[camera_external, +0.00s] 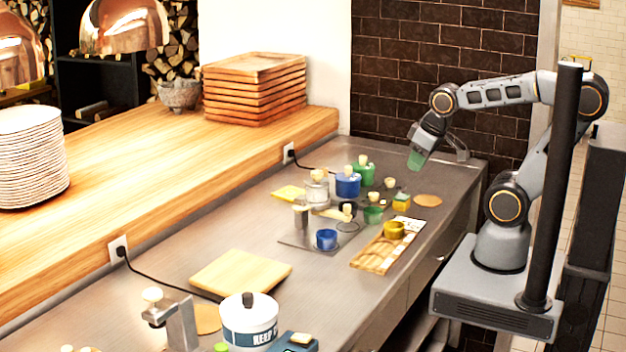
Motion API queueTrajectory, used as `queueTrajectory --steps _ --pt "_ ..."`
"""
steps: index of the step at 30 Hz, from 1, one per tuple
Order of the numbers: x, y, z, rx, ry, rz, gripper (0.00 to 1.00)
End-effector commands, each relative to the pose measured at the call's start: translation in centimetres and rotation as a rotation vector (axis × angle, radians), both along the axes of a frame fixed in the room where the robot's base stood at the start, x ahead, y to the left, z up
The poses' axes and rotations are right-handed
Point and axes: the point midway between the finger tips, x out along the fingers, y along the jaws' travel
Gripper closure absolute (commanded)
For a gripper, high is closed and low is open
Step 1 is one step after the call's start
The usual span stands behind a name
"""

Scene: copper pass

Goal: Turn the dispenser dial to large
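No dial with readable size marks can be made out. One candidate for the dispenser is a grey metal stand (180,322) with a pale round knob (152,294), at the front left of the steel counter. Another is a small grey fixture (301,217) with a pale top on a flat plate, behind a blue cup (327,239). I cannot tell which carries the dial. My gripper (416,160) hangs in the air above the counter's far right part, pointing down, apart from both. Its end looks green; whether that is its fingers or a held thing is unclear.
Blue (348,186) and green (363,173) lidded pots stand at the middle back. A wooden tray (372,257) holds a yellow cup (393,230). A cutting board (241,272) and a white pot (249,322) are nearer. Bare steel lies between board and plate.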

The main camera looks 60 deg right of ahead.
Motion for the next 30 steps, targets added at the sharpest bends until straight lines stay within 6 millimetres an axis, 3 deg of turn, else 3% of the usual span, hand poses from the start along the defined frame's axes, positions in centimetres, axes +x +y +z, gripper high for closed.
queueTrajectory --steps 5,8,14,18,21,26,30 --pt "1.5 0.8 -1.3 -0.002 0.093 0.033 0.74" --pt "5.0 1.9 -0.4 -0.005 0.133 0.066 0.65" --pt "14.2 5.0 2.2 -0.046 0.236 0.24 0.45" --pt "19.5 7.1 3.6 -0.079 0.294 0.394 0.44" --pt "22.0 8.2 4.8 -0.099 0.319 0.495 0.44" --pt "24.0 8.9 7.5 -0.125 0.327 0.625 0.44" --pt "23.6 8.8 10.0 -0.144 0.334 0.725 0.44"
